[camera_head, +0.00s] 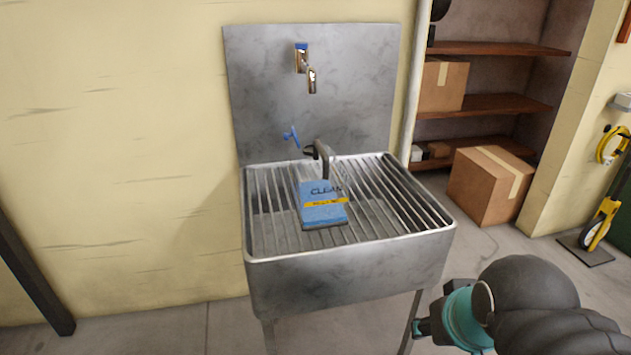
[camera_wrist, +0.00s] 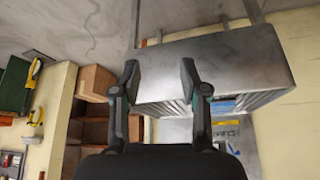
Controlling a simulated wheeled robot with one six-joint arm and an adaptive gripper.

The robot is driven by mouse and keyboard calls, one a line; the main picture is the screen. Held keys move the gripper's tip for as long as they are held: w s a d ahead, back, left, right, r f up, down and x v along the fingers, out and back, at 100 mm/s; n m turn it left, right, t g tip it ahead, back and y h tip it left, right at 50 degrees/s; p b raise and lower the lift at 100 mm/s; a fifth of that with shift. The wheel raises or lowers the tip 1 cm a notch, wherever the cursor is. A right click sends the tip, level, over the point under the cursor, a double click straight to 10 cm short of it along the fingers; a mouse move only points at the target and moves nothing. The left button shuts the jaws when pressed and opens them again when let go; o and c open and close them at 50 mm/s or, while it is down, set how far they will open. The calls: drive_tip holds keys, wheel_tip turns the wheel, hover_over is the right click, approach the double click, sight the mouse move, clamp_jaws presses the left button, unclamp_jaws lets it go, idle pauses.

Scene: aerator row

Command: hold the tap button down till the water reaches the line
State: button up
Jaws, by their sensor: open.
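A metal tap (camera_head: 309,75) with a blue part at its top is on the steel backplate of the sink (camera_head: 345,268). I cannot tell for sure which part is the button. A blue flat-faced container marked "CLEAN" (camera_head: 322,214), with a yellow band, sits on the sink's bar grid, below a dark spout (camera_head: 322,158). No water or fill line can be made out. In the wrist view a blue piece of the container (camera_wrist: 224,106) shows past the sink. My gripper (camera_wrist: 159,78) is open and empty, low in front of the sink at its right, apart from it.
A small blue lever (camera_head: 292,135) is on the backplate. Shelves (camera_head: 490,103) with cardboard boxes stand behind at the right, and a large box (camera_head: 490,185) is on the floor.

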clamp_jaws()
idle(1.3)
